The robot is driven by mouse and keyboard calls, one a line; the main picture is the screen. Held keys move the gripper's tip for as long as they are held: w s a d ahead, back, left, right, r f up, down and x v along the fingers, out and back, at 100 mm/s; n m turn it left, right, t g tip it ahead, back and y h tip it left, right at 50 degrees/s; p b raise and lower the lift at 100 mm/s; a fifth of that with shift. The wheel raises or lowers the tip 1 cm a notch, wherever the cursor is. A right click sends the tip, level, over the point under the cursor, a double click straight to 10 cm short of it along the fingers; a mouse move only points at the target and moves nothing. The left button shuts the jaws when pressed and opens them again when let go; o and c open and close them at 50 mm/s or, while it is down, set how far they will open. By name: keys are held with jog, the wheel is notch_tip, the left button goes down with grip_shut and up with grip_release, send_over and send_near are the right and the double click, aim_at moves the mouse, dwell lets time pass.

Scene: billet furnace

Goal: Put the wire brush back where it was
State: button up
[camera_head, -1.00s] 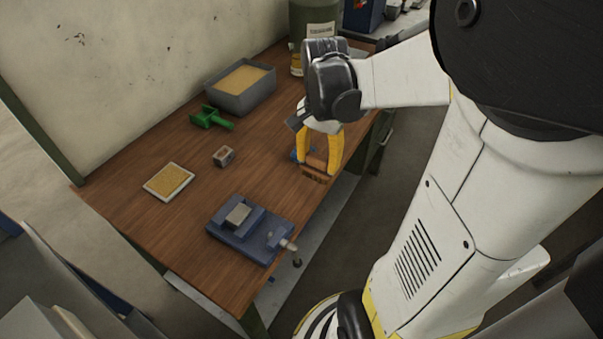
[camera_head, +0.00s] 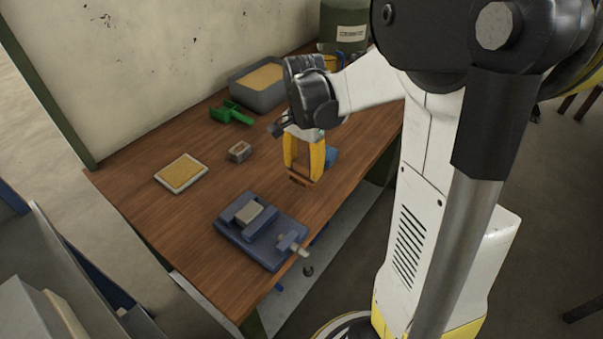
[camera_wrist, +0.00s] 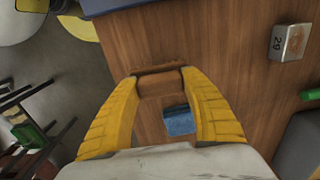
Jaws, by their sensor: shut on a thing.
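The wire brush (camera_head: 300,181) is a brown wooden block with a darker strip along its lower side. My gripper (camera_head: 303,172) has two yellow fingers shut on it, above the front part of the wooden table (camera_head: 200,210).
A blue vise (camera_head: 255,238) stands nearer the camera. A small blue thing (camera_head: 331,156) lies behind my gripper. A numbered metal block (camera_head: 240,151), tan-filled tray (camera_head: 182,172), green scoop (camera_head: 231,112) and grey bin (camera_head: 258,97) stand left and back. Bare wood lies between.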

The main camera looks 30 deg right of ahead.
jog(key=shift+f+b, duration=0.35)
jog(key=shift+f, duration=0.85)
jog(key=shift+f, duration=0.25)
jog(key=o, duration=1.2)
jog(key=shift+r, duration=0.1)
jog(key=shift+r, duration=0.1)
